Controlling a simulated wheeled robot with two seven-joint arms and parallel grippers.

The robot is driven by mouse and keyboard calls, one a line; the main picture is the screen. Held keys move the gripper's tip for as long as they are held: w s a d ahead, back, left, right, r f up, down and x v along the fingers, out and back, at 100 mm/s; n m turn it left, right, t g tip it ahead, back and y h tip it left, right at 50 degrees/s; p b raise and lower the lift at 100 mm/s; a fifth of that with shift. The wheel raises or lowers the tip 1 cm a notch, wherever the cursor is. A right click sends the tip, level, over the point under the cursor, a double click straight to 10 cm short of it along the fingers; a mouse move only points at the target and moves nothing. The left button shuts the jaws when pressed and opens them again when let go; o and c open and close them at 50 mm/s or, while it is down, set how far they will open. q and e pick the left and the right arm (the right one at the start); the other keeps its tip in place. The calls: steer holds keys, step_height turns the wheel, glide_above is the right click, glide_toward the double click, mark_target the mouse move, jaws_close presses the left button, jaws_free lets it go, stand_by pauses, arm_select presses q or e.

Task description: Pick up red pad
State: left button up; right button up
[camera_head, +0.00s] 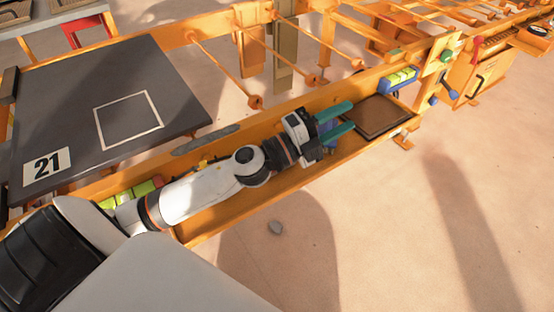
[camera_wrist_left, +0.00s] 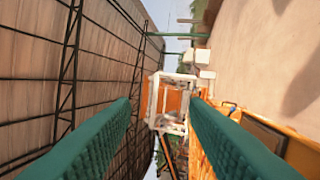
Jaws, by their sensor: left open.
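A square reddish-brown pad (camera_head: 376,116) lies flat in the right end of the long orange trough; it looks more brown than bright red. My left gripper (camera_head: 352,114) has two green fingers spread apart with nothing between them. It is above the trough, just left of the pad, with its fingertips pointing right toward the pad. In the left wrist view the same open fingers (camera_wrist_left: 160,103) frame an empty gap, and a dark brown panel, probably the pad (camera_wrist_left: 266,137), shows partly behind the right finger. My right gripper is not in view.
A dark board (camera_head: 75,105) marked 21 with a white square outline is at the left. A blue holder with yellow-green blocks (camera_head: 399,80) is behind the pad. The orange trough (camera_head: 215,215) has raised walls. Orange rails (camera_head: 425,30) fill the back. Open floor lies in front.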

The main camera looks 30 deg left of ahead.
arm_select(q)
steer(key=s+a+f+m+g+y, duration=0.1)
steer(key=a+f+m+g+y, duration=0.3)
steer(key=a+m+g, duration=0.4)
steer(key=s+a+f+m+g+y, duration=0.1)
steer(key=a+f+m+g+y, duration=0.25)
steer(key=a+m+g, duration=0.55)
steer(key=f+t, duration=0.1)
steer(key=f, duration=0.1)
steer(key=w+f, duration=0.1)
steer(key=w+f+t+b, duration=0.1)
steer(key=f, duration=0.1)
steer(key=shift+a+f+n+t, duration=0.1)
steer(key=shift+f+n+t, duration=0.2)
steer(key=shift+f, duration=0.05)
steer(key=shift+w+f, duration=0.1)
steer(key=shift+f, duration=0.25)
steer(key=b+x, duration=0.1)
steer(key=x, duration=0.4)
jaws_close()
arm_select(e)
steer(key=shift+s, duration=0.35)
